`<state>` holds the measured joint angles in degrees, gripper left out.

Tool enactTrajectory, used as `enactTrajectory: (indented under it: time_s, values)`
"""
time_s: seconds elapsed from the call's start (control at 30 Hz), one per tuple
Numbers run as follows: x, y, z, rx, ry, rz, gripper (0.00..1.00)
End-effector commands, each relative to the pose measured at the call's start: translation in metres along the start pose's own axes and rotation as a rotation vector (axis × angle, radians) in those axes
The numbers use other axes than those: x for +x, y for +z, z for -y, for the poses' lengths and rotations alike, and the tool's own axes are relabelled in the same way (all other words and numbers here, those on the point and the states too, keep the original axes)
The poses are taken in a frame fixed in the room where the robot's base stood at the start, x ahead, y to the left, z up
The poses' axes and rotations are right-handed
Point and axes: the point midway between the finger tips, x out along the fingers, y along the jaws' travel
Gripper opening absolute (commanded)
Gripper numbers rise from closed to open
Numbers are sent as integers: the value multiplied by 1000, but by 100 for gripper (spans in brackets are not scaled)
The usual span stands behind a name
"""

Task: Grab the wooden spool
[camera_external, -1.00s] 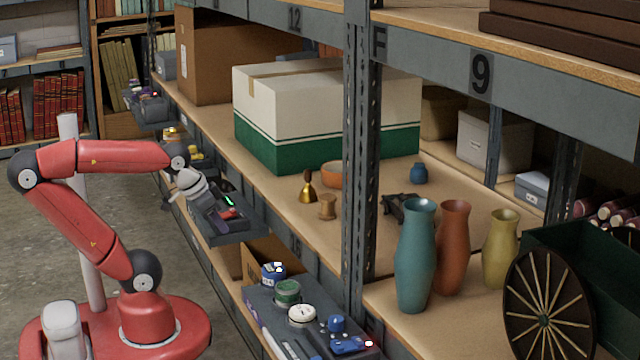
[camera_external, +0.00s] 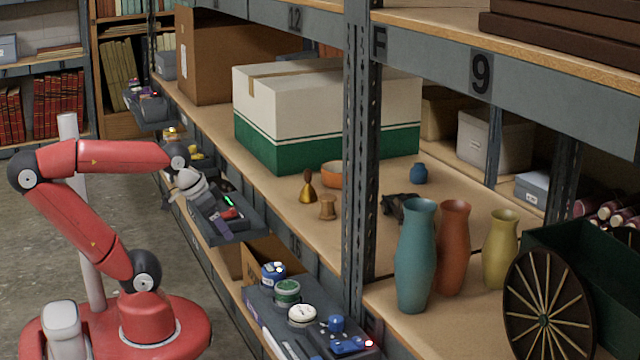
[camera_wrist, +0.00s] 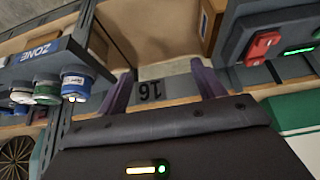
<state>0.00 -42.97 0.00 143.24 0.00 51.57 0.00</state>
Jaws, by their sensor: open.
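The wooden spool (camera_external: 327,207) stands upright on the middle shelf board, just right of the brass bell (camera_external: 307,189) and in front of an orange bowl (camera_external: 331,175). The spool does not show in the wrist view. My gripper (camera_wrist: 162,74) is open and empty, its two purple fingers wide apart in the wrist view. In the external view my wrist is left of the shelf front, well away from the spool, near a grey tray.
The white and green box (camera_external: 290,115) stands behind the bell. A grey post (camera_external: 360,160) rises right of the spool. Vases, including a teal one (camera_external: 415,255), stand farther right. A tray with jars (camera_external: 265,310) juts out at the front.

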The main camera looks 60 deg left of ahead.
Motion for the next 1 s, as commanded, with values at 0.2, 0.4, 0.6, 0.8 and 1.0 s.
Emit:
enactTrajectory:
  time_s: [0.2,0.4,0.6,0.8,1.0]
  values:
    - [0,0,0,0,0,0,68]
    - [-4,-28,0,-55,-12,26,68]
    - [-3,-113,-5,-246,-83,95,68]
    - [17,-199,-20,-473,-202,124,68]
    - [40,-252,-38,-644,-302,107,68]
